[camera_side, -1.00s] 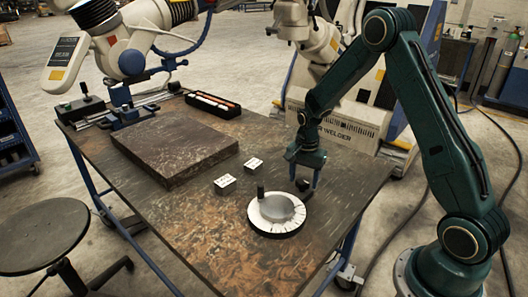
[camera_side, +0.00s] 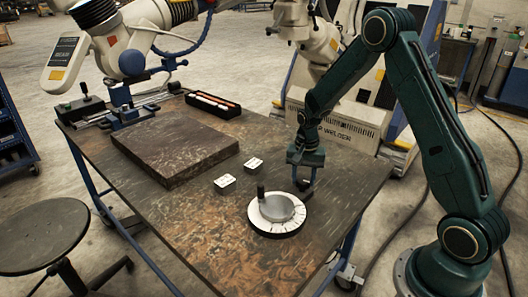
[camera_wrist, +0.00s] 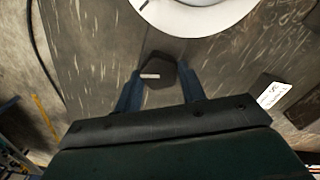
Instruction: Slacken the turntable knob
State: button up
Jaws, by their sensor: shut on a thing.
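The turntable (camera_side: 263,228) is a round white disc with dark marks, a dark rim and a grey ring on top, on the near part of the table. Its lower edge shows at the top of the wrist view (camera_wrist: 180,22). The turntable knob (camera_wrist: 158,73) is dark and faceted, with a pale bar on its top, beside the disc. My gripper (camera_side: 303,184) is low at the far right side of the turntable. In the wrist view my gripper's two blue fingers (camera_wrist: 159,78) stand on either side of the knob, shut on it. The side view hides most of the knob.
A black upright post (camera_side: 260,190) stands at the disc's left edge. Two small labelled blocks (camera_side: 225,182) (camera_side: 253,164) lie behind it. A dark flat slab (camera_side: 175,145) and a black tray (camera_side: 212,105) are farther back. The table front is clear.

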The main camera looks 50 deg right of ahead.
aim_at(302, 180)
jog(key=n, duration=0.6)
jog(key=shift+w, duration=0.1)
jog(key=n, duration=0.6)
jog(key=shift+a+n, duration=0.1)
jog(key=shift+n, duration=0.2)
jog(key=o, duration=1)
jog(key=shift+r, duration=0.1)
notch_tip(302, 180, up, 14)
jog(key=shift+f, duration=0.15)
dwell(0.5)
